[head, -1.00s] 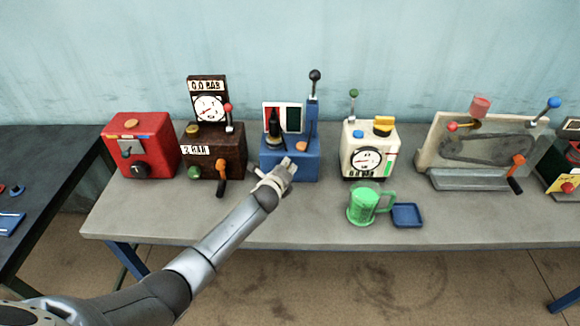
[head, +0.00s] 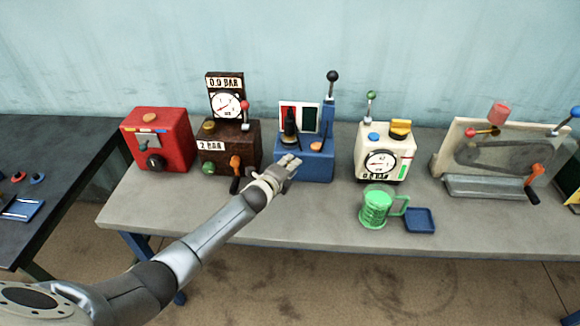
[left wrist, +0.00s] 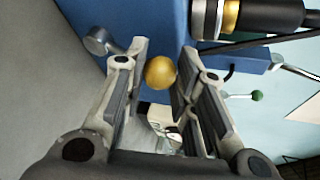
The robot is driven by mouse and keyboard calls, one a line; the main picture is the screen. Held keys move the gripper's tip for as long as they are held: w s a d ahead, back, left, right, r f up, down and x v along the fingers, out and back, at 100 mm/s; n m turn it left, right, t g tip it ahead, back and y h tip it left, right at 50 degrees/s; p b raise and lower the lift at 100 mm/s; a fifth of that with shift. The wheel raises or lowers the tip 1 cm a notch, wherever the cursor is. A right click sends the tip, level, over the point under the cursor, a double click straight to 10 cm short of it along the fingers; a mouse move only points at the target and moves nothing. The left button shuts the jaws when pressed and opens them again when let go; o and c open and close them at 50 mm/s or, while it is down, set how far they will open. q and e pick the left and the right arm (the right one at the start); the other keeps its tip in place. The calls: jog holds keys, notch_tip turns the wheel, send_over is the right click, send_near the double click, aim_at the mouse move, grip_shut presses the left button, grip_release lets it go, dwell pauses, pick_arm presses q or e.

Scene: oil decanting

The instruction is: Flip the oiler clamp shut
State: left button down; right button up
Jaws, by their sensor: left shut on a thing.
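The blue oiler station (head: 318,170) stands on the grey bench in the head view. It carries a black oiler bottle (head: 290,128), which shows at the upper right in the left wrist view (left wrist: 275,14) with a brass collar. My left gripper (head: 291,161) is at the station's front left. In the left wrist view, its two fingers (left wrist: 162,72) are shut on a yellow ball knob (left wrist: 160,72), in front of the blue housing. I cannot tell how the knob joins the clamp; the fingers hide it in the head view. My right gripper is not in view.
A dark brown gauge station (head: 243,140) stands close on the left, with an orange-handled crank (head: 235,172). A cream gauge station (head: 388,143), a green mug (head: 376,207) and a small blue tray (head: 420,220) are to the right. The front of the bench (head: 310,225) is clear.

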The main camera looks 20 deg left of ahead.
pick_arm(q)
jog(key=c, duration=1.3)
grip_release()
jog(key=shift+f, duration=0.1)
jog(key=shift+o, duration=0.8)
jog(key=shift+s+f, duration=0.1)
jog(key=shift+f, duration=0.2)
jog(key=shift+a, duration=0.1)
jog(key=r+v, duration=0.1)
jog(key=v, duration=1.1)
